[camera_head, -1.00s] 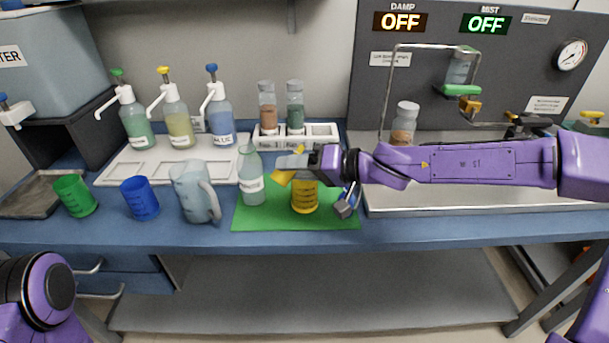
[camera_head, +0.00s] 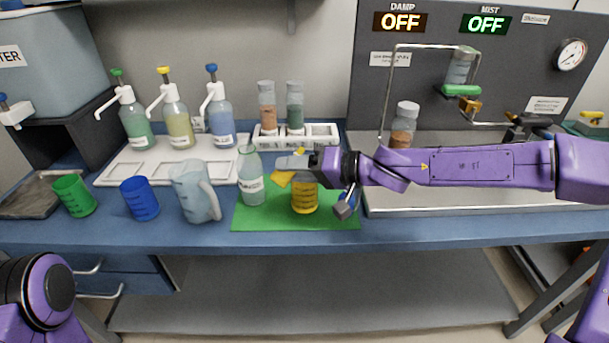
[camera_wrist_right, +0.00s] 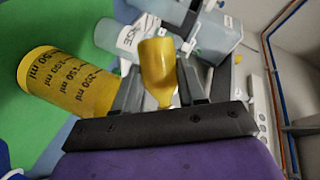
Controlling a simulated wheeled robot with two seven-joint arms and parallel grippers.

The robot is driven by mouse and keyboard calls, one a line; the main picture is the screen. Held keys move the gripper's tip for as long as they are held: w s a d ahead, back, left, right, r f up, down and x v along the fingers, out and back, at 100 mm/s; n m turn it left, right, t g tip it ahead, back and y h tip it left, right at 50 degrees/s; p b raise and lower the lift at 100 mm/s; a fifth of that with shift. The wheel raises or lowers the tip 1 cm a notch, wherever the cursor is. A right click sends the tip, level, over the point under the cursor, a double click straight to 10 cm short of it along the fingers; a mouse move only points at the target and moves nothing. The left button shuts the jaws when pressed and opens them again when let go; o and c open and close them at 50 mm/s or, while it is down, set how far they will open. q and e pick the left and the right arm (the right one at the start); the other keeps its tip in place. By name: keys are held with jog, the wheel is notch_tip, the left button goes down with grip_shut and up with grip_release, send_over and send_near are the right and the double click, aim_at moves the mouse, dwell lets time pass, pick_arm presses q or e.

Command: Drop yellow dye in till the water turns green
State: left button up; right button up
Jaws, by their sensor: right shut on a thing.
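A clear labelled bottle (camera_head: 251,180) stands upright just left of the gripper. Cup and bottle stand on the green mat (camera_head: 270,218). The yellow pump bottle (camera_head: 177,122) stands at the back left. I cannot tell the water's colour clearly. My left gripper is out of view.
A clear jug (camera_head: 193,190), a blue cup (camera_head: 140,199) and a green cup (camera_head: 75,196) stand left of the mat. Green (camera_head: 135,125) and blue (camera_head: 220,120) pump bottles flank the yellow one. A white rack (camera_head: 320,133) holds two jars behind the gripper.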

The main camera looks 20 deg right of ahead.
jog(key=shift+a+f+m+y, duration=0.1)
jog(key=shift+f+m+y, duration=0.2)
jog(key=shift+m, duration=0.1)
dwell(1.2)
jog(key=shift+s+r+m+y+p, duration=0.1)
jog(key=shift+r+m+y+p, duration=0.35)
jog(key=shift+m+p, duration=0.15)
dwell(1.9)
jog(key=shift+r+m+t+y+b, duration=0.35)
jog(key=shift+m+b, duration=0.25)
jog(key=shift+m, duration=0.1)
dwell(1.8)
jog(key=shift+f+b, duration=0.1)
jog(key=shift+b, duration=0.2)
